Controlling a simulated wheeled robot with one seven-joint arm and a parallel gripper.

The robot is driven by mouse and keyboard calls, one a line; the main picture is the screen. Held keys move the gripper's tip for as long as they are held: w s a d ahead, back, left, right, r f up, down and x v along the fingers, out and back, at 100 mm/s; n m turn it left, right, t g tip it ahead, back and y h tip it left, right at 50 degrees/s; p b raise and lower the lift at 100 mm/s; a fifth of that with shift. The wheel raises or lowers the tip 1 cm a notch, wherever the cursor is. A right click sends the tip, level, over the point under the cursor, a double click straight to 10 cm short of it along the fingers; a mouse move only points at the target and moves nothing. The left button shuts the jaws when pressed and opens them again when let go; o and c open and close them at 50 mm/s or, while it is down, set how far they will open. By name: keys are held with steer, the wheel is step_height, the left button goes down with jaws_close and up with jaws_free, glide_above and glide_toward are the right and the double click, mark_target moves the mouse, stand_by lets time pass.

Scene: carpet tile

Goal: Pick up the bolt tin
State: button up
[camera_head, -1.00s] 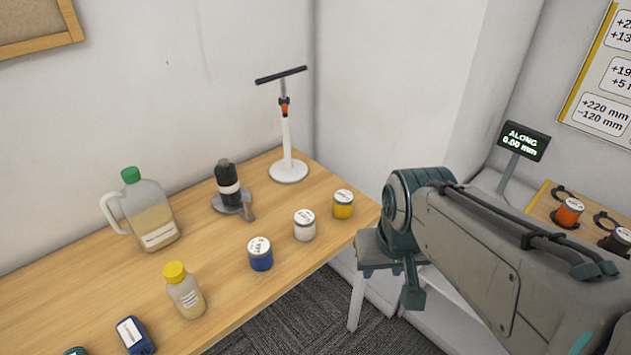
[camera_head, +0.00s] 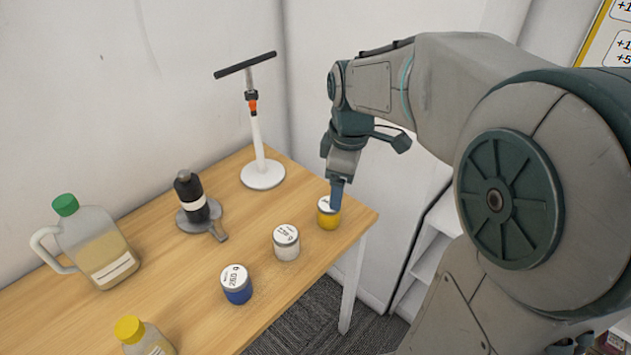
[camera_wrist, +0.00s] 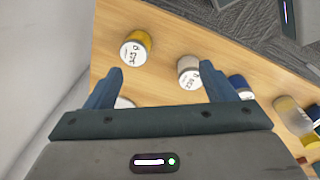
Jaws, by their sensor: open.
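Three small lidded tins stand in a row on the wooden table (camera_head: 185,285): a yellow tin (camera_head: 328,219), a white tin (camera_head: 286,250) and a blue tin (camera_head: 236,292). Their lids carry weight labels; I cannot tell which one is the bolt tin. In the wrist view the yellow tin (camera_wrist: 137,47) and white tin (camera_wrist: 191,74) lie past my fingertips, and the blue tin (camera_wrist: 240,90) is right of them. My gripper (camera_head: 338,192) is open and empty, over the yellow tin and partly hiding its lid in the head view. Contact cannot be told.
A white-based stand with a black crossbar (camera_head: 262,174) rises behind the tins. A dark bottle on a grey base (camera_head: 198,208), a green-capped jug (camera_head: 95,248) and a yellow-capped bottle (camera_head: 145,340) stand to the left. The table's right edge is close to the yellow tin.

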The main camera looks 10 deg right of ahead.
mark_target(329, 211)
steer(key=w+f+n+g+b, duration=0.15)
steer(key=w+f+n, duration=0.25)
steer(key=w+n, duration=0.4)
step_height(329, 211, down, 8)
steer(key=shift+w+b, duration=0.1)
steer(key=shift+b, duration=0.25)
steer(key=shift+s+a+f, duration=0.1)
steer(key=shift+f, duration=1.35)
steer(key=shift+s+f, duration=0.1)
steer(key=shift+f, duration=1.3)
steer(key=c, duration=1.3)
